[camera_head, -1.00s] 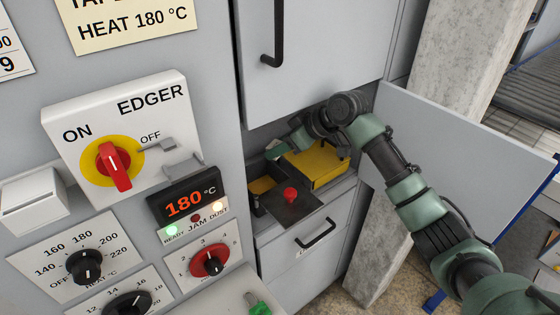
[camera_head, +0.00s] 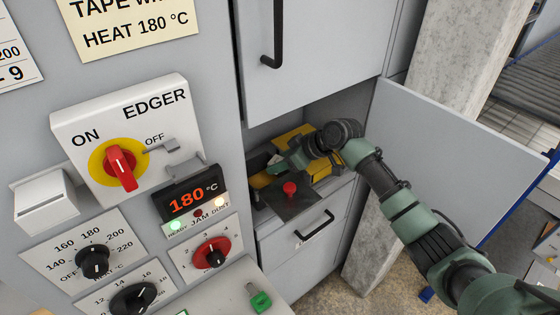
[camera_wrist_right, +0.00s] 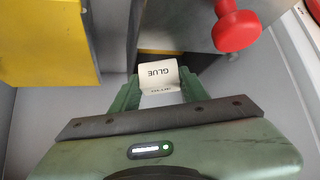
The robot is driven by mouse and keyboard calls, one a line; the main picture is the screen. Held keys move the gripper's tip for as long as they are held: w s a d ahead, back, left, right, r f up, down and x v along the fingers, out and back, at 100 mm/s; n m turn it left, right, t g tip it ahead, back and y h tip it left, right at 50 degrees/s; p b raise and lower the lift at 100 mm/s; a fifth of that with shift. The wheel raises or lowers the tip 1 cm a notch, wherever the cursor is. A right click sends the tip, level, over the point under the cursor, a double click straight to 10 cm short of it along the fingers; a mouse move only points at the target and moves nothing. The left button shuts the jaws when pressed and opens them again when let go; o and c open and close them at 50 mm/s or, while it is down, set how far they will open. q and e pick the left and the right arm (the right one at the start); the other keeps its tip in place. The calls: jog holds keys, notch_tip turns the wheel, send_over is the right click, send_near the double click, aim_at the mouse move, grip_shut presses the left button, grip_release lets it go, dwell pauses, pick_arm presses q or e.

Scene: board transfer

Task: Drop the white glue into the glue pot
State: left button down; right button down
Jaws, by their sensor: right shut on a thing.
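The white glue (camera_wrist_right: 158,74), a pale piece printed GLUE, is between the two green fingers of my right gripper (camera_wrist_right: 158,92) in the right wrist view. The gripper is shut on it. In the head view my right gripper (camera_head: 278,164) is inside the open cabinet, beside a dark metal plate with a red knob (camera_head: 290,188). The knob also shows in the right wrist view (camera_wrist_right: 237,25), up and right of the glue. I cannot make out the glue pot's opening; the arm hides part of the cabinet. My left gripper is not in view.
A yellow box (camera_head: 322,168) stands behind the gripper in the cabinet. The open cabinet door (camera_head: 455,150) is right of my arm. The edger control panel (camera_head: 120,140) is at left, and a drawer (camera_head: 305,235) is below the cabinet opening.

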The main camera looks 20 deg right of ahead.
jog(key=shift+f, duration=0.4)
jog(key=c, duration=0.7)
grip_release()
jog(key=v, duration=0.4)
jog(key=b+v, duration=0.1)
jog(key=v, duration=0.3)
jog(key=b+v, duration=0.1)
jog(key=v, duration=0.4)
jog(key=shift+w+a+r, duration=0.2)
jog(key=shift+a+r, duration=0.1)
